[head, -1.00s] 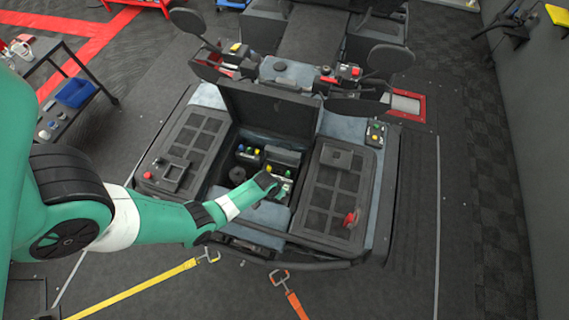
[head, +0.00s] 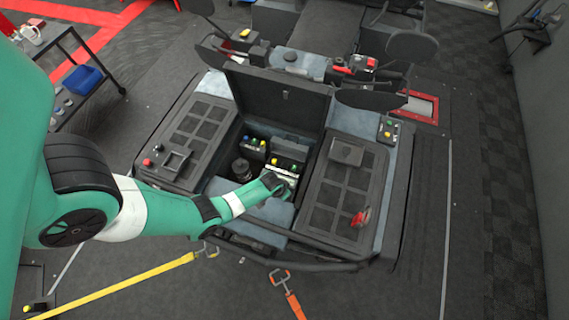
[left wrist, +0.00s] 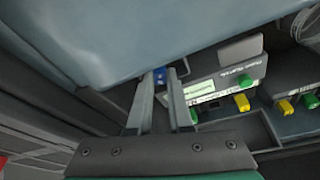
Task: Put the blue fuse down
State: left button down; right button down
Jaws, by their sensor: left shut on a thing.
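The blue fuse (left wrist: 160,74) shows between the tips of my left gripper's two fingers in the left wrist view, partly hidden by them. My left gripper (left wrist: 161,82) is shut on it. In the head view my left gripper (head: 282,186) reaches into the open bay of the vehicle, beside the fuse box (head: 286,165). The fuse box (left wrist: 215,85) has a pale label, a green fuse (left wrist: 245,80) and a yellow fuse (left wrist: 242,102). I cannot tell whether the blue fuse touches anything below. My right gripper is not in view.
A raised dark lid (head: 275,97) stands behind the bay. Grilled panels flank it on the left (head: 195,130) and right (head: 335,190). A second box (head: 255,148) with colored fuses sits deeper in the bay. A grey-blue edge crosses the top of the wrist view.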

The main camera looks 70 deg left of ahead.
pick_arm(q)
jog(key=shift+f, duration=0.35)
jog(key=c, duration=0.8)
grip_release()
jog(key=shift+c, duration=0.2)
jog(key=shift+r, duration=0.15)
